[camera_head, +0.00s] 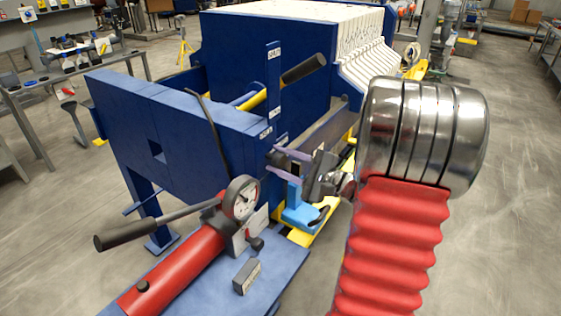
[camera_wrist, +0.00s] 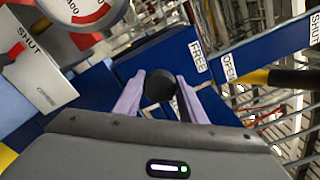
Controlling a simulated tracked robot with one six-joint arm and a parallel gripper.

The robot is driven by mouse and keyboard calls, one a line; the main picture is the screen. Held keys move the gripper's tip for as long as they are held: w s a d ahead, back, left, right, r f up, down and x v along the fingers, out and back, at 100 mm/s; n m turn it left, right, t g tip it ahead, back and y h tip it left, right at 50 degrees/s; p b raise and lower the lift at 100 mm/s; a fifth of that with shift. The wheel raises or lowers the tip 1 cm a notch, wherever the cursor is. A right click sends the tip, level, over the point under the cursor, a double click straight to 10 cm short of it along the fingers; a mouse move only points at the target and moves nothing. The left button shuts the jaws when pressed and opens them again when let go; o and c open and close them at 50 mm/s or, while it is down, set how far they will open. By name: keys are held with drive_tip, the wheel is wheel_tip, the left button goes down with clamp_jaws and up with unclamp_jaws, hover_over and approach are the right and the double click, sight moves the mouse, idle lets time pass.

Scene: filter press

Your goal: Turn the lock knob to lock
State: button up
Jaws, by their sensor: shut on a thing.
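The lock knob (camera_wrist: 158,86) is a round black knob in the middle of the wrist view, in front of a dark blue beam. My gripper (camera_wrist: 159,79) has its two pale purple fingers on either side of the knob, shut on it. A white FREE label (camera_wrist: 197,56) is on the blue beam just right of the knob. In the head view my gripper (camera_head: 279,161) reaches left to the blue post beside the press's end frame. The knob is mostly hidden there by the fingers. A label with its mark for the locked position cannot be read.
A red pump cylinder (camera_head: 180,270) with a gauge (camera_head: 241,198) and black-gripped lever (camera_head: 125,235) stands close in front. A black-handled lever (camera_head: 303,69) sticks out above by the blue upright (camera_head: 273,90). The white-plated filter press (camera_head: 300,25) lies behind.

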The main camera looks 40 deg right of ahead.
drive_tip(key=shift+f+m, duration=0.25)
drive_tip(key=shift+m, duration=0.85)
drive_tip(key=o, duration=1.1)
drive_tip(key=shift+r, duration=0.1)
drive_tip(key=shift+c, duration=0.2)
drive_tip(key=shift+d, duration=0.1)
drive_tip(key=v, duration=1.3)
drive_tip(key=shift+s, duration=0.4)
drive_tip(key=shift+d, duration=0.1)
